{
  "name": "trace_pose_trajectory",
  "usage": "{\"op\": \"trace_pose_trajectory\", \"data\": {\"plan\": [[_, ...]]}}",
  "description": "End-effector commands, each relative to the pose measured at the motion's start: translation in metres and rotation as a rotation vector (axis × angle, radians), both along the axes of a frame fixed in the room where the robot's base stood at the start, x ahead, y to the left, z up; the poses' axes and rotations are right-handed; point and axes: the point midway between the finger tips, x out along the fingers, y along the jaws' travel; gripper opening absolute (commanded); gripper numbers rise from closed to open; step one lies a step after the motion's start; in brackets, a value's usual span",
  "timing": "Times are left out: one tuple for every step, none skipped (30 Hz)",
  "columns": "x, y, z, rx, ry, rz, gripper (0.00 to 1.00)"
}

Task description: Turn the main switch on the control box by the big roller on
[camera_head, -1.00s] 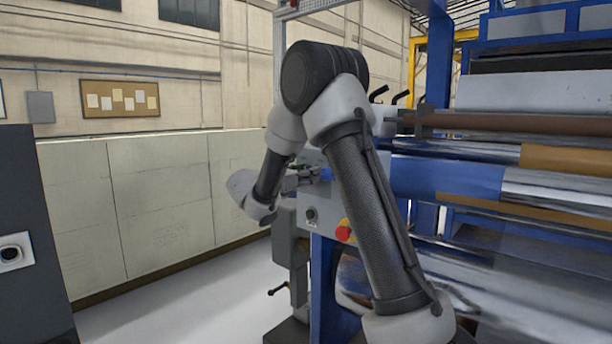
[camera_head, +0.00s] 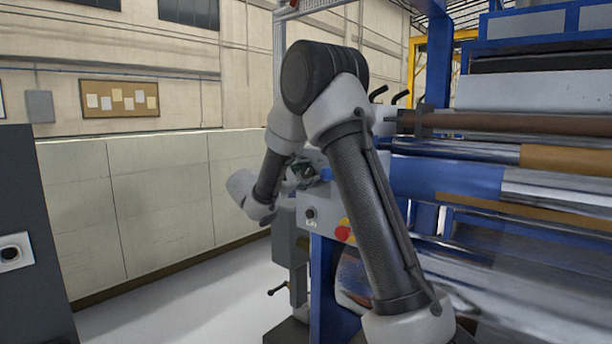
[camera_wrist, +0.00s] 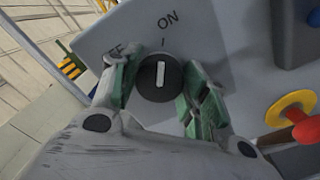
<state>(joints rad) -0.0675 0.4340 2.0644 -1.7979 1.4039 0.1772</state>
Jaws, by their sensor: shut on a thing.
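The main switch is a round black knob (camera_wrist: 147,88) with a white pointer line, on the grey control box (camera_wrist: 232,45) in the wrist view. The pointer lines up with the tick under the "ON" label. The "OFF" label at upper left is partly hidden by a finger. My gripper (camera_wrist: 160,88) is shut on the knob, with one green-padded finger on each side. In the head view, my gripper (camera_head: 303,172) is at the upper part of the control box (camera_head: 328,212), and the knob is hidden there.
A red button (camera_wrist: 303,128) on a yellow base is to the right of my gripper. A blue part (camera_wrist: 312,18) sits at upper right. The big roller machine (camera_head: 445,180) stands right of the box; a pale low wall (camera_head: 150,200) stands left, with clear floor (camera_head: 190,300) before it.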

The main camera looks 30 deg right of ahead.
Motion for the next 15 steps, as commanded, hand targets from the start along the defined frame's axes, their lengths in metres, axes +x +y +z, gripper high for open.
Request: {"op": "trace_pose_trajectory", "data": {"plan": [[-0.0002, 0.0003, -0.0006, 0.004, -0.010, 0.001, 0.21], [-0.0002, 0.0003, -0.0006, 0.007, -0.018, 0.001, 0.21], [-0.0002, 0.0003, -0.0006, 0.010, -0.025, 0.001, 0.21], [-0.0002, 0.0002, -0.0007, 0.012, -0.030, 0.001, 0.21], [-0.0002, 0.0002, -0.0007, 0.013, -0.034, 0.001, 0.21], [-0.0002, 0.0002, -0.0007, 0.015, -0.038, 0.001, 0.21], [-0.0002, 0.0002, -0.0007, 0.016, -0.041, 0.000, 0.21], [-0.0002, 0.0002, -0.0007, 0.017, -0.043, 0.000, 0.21], [-0.0002, 0.0002, -0.0007, 0.018, -0.045, 0.000, 0.21], [-0.0003, 0.0002, -0.0008, 0.018, -0.046, 0.000, 0.21], [-0.0003, 0.0002, -0.0008, 0.018, -0.047, 0.000, 0.21], [-0.0003, 0.0002, -0.0008, 0.018, -0.047, 0.000, 0.21], [-0.0003, 0.0002, -0.0008, 0.018, -0.047, 0.000, 0.21], [-0.0003, 0.0002, -0.0008, 0.018, -0.047, 0.000, 0.21], [-0.0003, 0.0002, -0.0008, 0.018, -0.047, 0.000, 0.21]]}}
